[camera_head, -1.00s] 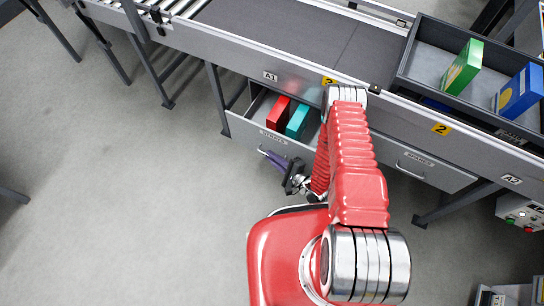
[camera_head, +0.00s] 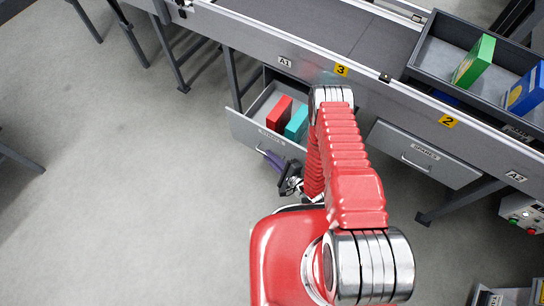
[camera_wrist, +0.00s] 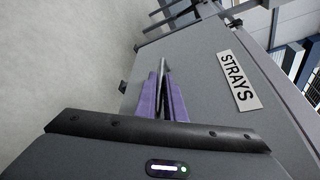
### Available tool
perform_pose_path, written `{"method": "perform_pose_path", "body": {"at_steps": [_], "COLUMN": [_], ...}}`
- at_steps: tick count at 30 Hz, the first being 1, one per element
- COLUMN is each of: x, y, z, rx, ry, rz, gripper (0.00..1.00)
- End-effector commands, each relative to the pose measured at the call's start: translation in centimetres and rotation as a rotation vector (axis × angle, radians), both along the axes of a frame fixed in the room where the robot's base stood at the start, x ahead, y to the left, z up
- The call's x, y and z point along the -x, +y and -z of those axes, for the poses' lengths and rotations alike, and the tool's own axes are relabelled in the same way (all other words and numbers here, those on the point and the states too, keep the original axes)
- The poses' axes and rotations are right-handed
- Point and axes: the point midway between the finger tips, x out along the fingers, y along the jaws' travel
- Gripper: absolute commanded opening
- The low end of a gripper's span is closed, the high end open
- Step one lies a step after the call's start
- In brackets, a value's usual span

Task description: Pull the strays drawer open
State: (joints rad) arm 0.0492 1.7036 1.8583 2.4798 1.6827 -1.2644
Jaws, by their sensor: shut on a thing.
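The strays drawer (camera_head: 246,128) hangs under the conveyor and stands open, its grey front out from the frame. A red box (camera_head: 279,114) and a teal box (camera_head: 297,123) stand inside it; my arm hides the drawer's right part. My gripper (camera_head: 268,157) is at the outer face of the drawer front, at its handle. In the wrist view, the purple fingers of my gripper (camera_wrist: 163,92) are shut on the handle (camera_wrist: 164,68), beside the STRAYS label (camera_wrist: 239,80) on the drawer front.
A shut spares drawer (camera_head: 424,155) is to the right under the conveyor (camera_head: 300,30). A grey tray (camera_head: 408,67) with a green box (camera_head: 474,60) and a blue box (camera_head: 526,88) stands on top. Conveyor legs flank the drawers. The floor at left (camera_head: 110,200) is clear.

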Motion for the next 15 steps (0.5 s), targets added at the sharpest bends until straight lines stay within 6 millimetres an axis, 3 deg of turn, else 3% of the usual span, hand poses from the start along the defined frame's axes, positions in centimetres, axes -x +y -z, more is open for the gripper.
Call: {"method": "perform_pose_path", "body": {"at_steps": [1,2,9,15], "x": [0.03,0.01,-0.1,-0.16], "y": [0.26,0.27,0.08,-0.05], "z": [0.17,0.17,0.06,0.01], "rx": [0.002,0.002,0.001,0.001], "ry": [0.003,0.003,0.0,-0.001], "rz": [-0.009,-0.009,-0.004,-0.001], "gripper": [0.0,0.1,0.27,0.28]}}
